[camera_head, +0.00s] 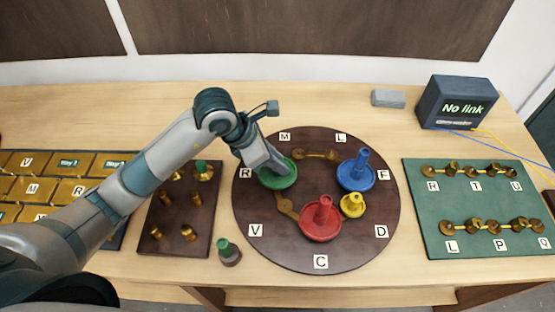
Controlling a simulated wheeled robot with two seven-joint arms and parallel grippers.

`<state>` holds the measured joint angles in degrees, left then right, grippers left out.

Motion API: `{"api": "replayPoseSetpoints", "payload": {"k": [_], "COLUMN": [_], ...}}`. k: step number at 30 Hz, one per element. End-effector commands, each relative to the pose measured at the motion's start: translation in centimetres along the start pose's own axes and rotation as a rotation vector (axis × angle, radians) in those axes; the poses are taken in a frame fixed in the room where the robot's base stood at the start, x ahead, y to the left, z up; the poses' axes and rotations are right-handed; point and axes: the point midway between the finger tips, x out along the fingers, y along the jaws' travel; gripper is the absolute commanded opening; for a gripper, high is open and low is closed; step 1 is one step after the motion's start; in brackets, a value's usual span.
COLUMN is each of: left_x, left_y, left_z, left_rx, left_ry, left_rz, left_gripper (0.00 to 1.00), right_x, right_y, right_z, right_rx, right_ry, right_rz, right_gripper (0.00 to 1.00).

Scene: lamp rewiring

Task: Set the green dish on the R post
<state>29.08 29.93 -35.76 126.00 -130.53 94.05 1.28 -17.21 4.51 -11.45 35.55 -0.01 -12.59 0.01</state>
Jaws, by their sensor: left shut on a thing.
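The green dish (284,181) is at the upper left of the round dark board (322,262), just right of the R label (245,173). My left gripper (273,168) is shut on the dish from above, its fingers over the dish's middle and hiding its stem. The dish looks about level. The R post is hidden under the dish or gripper, so I cannot tell whether the dish rests on it or hovers just above. My right gripper is not in view.
On the round board stand a blue dish (357,178), a red dish (320,223) and a yellow piece (352,206). A brown board with brass posts (157,250) and a green-capped piece (229,254) are at left. A green board (440,180) and a "No link" box (457,103) are at right.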

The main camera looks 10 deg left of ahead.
Motion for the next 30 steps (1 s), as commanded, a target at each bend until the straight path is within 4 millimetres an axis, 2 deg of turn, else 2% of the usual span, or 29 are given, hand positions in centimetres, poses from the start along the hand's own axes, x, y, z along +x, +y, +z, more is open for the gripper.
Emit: {"api": "replayPoseSetpoints", "payload": {"k": [16,17,19,20,30], "left_x": [0.83,0.8,0.75,0.75,0.68], "left_y": [0.02,0.02,0.01,0.01,0.02], "left_z": [-0.47,-0.46,-0.42,-0.42,-0.46], "left_rx": [0.0,0.0,0.0,0.0,0.0], "left_ry": [-0.001,-0.001,-0.001,-0.001,0.0], "left_rz": [0.0,0.0,0.0,0.0,0.0], "left_gripper": [0.0,0.25,0.41,0.44,0.44], "right_x": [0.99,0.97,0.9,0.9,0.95], "right_y": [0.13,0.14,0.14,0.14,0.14], "right_z": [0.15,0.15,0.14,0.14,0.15], "right_rx": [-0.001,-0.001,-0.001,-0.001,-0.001], "right_ry": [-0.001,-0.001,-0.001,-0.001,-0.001], "right_rz": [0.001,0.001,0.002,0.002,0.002], "right_gripper": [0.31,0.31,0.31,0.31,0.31]}}
